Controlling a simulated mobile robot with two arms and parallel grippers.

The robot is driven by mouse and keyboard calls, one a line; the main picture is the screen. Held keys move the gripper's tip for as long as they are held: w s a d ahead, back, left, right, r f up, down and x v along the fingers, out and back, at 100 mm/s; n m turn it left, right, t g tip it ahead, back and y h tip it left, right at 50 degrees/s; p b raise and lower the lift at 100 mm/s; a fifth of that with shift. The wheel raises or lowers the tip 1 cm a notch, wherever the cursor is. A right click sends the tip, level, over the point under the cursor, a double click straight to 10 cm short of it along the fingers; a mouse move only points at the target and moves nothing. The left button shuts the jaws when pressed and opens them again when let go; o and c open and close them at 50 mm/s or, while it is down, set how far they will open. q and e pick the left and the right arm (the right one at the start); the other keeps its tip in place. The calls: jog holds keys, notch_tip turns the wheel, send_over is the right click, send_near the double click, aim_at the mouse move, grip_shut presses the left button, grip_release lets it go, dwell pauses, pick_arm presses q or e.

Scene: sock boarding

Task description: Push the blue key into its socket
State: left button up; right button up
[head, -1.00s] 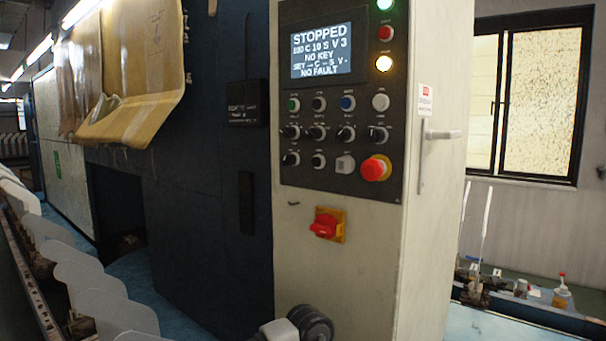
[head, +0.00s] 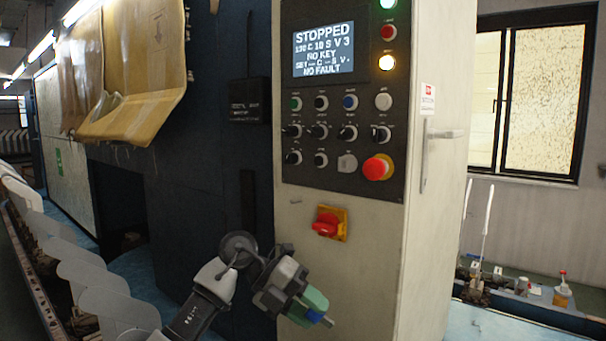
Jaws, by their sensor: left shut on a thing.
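My left gripper (head: 312,306) is low in front of the cabinet, below the red rotary switch. It is shut on the blue key (head: 318,317), of which only a small blue part shows beside a green piece at the fingers. The rest of the key is hidden. The control panel (head: 300,180) is above and apart from the gripper. Its display (head: 323,50) reads "STOPPED" and "NO KEY". A pale squarish fitting (head: 347,163) sits in the panel's bottom row; I cannot tell if it is the socket. My right gripper is out of view.
A red emergency button (head: 377,168) sticks out at the panel's lower right. A red rotary switch (head: 326,224) on a yellow plate is below the panel. A door handle (head: 441,135) juts out at right. Pale flat boards (head: 92,282) line the lower left.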

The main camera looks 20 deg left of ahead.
pick_arm(q)
notch_tip(320, 180, up, 24)
jog(key=s+n+t+y, duration=0.1)
jog(key=n+t+y, duration=0.3)
jog(key=n+t, duration=0.9)
jog(key=t, duration=0.3)
jog(key=shift+s+a+r+p, duration=0.25)
jog(key=shift+s+a+p, duration=0.05)
jog(key=shift+s+a, duration=0.1)
jog(key=shift+w, duration=0.1)
jog(key=shift+x, duration=2.8)
jog(key=shift+a, duration=0.1)
jog(key=shift+b, duration=0.6)
